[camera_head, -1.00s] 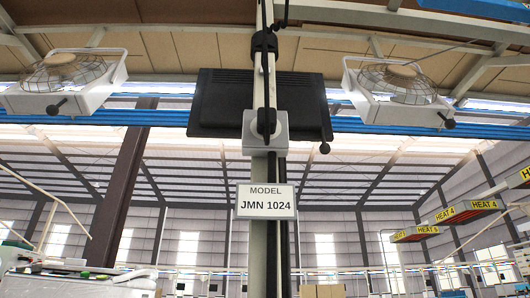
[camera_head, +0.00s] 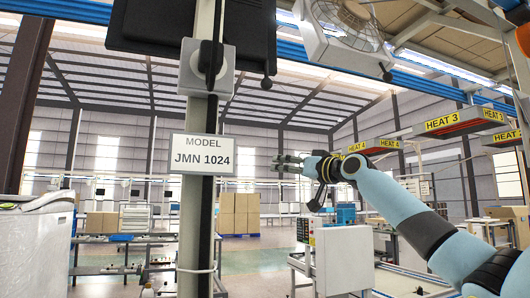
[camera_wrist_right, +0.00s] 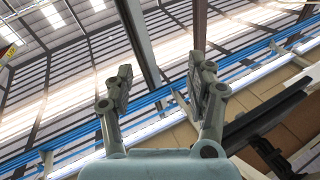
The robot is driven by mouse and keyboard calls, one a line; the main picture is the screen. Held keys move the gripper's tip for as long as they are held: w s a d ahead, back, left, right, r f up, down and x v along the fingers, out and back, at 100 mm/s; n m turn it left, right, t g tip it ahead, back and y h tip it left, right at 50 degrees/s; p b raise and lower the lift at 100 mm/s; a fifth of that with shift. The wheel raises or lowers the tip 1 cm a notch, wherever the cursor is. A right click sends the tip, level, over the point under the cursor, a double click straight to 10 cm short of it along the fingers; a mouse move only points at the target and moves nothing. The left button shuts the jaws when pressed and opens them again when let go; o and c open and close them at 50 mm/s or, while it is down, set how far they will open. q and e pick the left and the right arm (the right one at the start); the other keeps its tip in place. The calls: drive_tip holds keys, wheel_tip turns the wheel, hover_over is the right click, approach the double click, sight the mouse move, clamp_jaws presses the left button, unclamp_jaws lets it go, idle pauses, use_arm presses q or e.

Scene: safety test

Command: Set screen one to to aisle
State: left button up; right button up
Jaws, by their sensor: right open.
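A black screen (camera_head: 150,28) hangs high on a grey pole (camera_head: 195,240), cut off by the top edge of the head view. A small dark knob handle (camera_head: 266,83) hangs below its right end. A dark panel edge (camera_wrist_right: 262,115), probably the same screen, shows at the lower right of the right wrist view. My right gripper (camera_head: 284,163) is open and empty, right of the pole and below the screen, touching nothing visible. Its two fingers (camera_wrist_right: 160,88) stand apart in the right wrist view. My left gripper is out of view.
A sign reading MODEL JMN 1024 (camera_head: 203,155) is on the pole. A caged fan (camera_head: 340,30) with a knob handle hangs at upper right. Heater units (camera_head: 455,122) hang at right. A white control cabinet (camera_head: 342,262) stands below my arm; cardboard boxes (camera_head: 240,212) stand behind.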

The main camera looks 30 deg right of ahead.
sight(266, 77)
drive_tip(key=s+a+r+n+y, duration=0.1)
drive_tip(key=s+r+y, duration=0.15)
drive_tip(key=r, duration=0.45)
drive_tip(key=s+a+r+n+t+y+p, duration=0.1)
drive_tip(key=s+a+r+n, duration=0.1)
drive_tip(key=s+r, duration=0.35)
drive_tip(key=s+a+r+n+y, duration=0.1)
drive_tip(key=s+r, duration=0.1)
drive_tip(key=r, duration=0.6)
drive_tip(key=shift+t, duration=0.3)
drive_tip(key=p+x, duration=0.5)
drive_tip(key=x, duration=0.4)
drive_tip(key=shift+w+a+r+p, duration=0.2)
drive_tip(key=shift+w+r+p, duration=0.05)
drive_tip(key=shift+r+p, duration=0.15)
drive_tip(key=shift+w+a, duration=0.15)
drive_tip(key=shift+w, duration=0.5)
clamp_jaws()
